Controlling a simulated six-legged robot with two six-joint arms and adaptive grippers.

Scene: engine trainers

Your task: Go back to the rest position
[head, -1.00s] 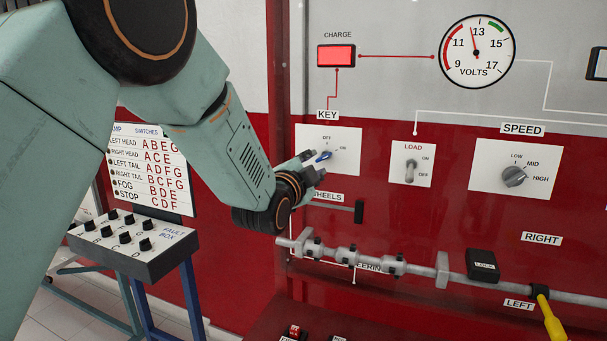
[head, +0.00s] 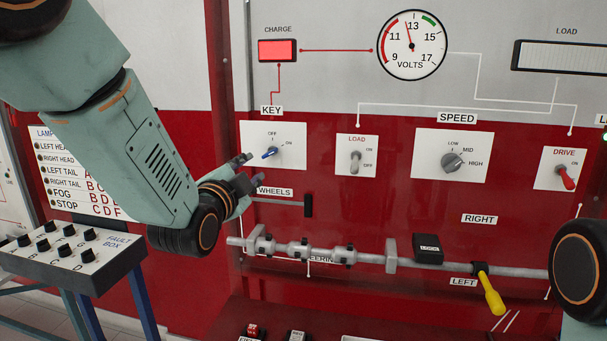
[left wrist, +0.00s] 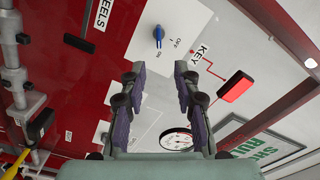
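My left gripper (head: 244,170) is in front of the red lower panel, just left of and below the blue key switch (head: 270,152). In the left wrist view the two fingers of the left gripper (left wrist: 160,76) stand apart with nothing between them. The blue key switch (left wrist: 158,36) shows beyond the fingertips there, clear of them. In the head view a dark round joint of my right arm shows at the right edge; its gripper is out of the picture.
The panel carries a load switch (head: 357,160), a speed knob (head: 453,162) and a red drive switch (head: 567,177). A fault box (head: 75,252) stands at left.

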